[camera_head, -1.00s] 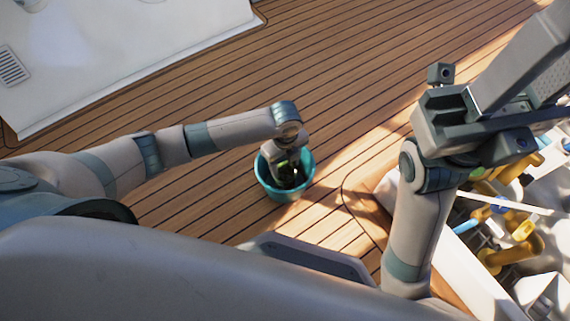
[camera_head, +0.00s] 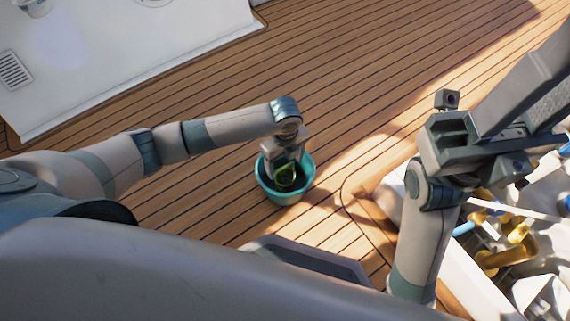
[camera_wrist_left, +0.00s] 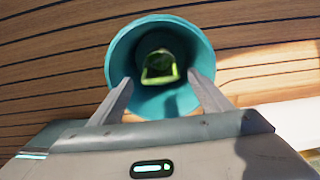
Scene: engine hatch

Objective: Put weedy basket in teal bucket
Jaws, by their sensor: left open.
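The teal bucket (camera_head: 291,194) stands on the plank deck near the middle of the head view. It also shows in the left wrist view (camera_wrist_left: 123,62). The weedy basket (camera_head: 286,177), dark with a green rim, lies inside the bucket. In the left wrist view the basket (camera_wrist_left: 160,69) is down in the bucket, apart from the fingers. My left gripper (camera_wrist_left: 165,88) is open and empty, its fingers pointing down over the bucket's opening. My right gripper (camera_head: 452,125) is at the right, raised over the deck's edge; its fingers are hard to make out.
An open hatch with yellow and blue engine parts (camera_head: 510,250) lies at the lower right, beyond a white edge. A white surface (camera_head: 110,50) fills the upper left. The plank deck (camera_head: 360,80) above the bucket is clear.

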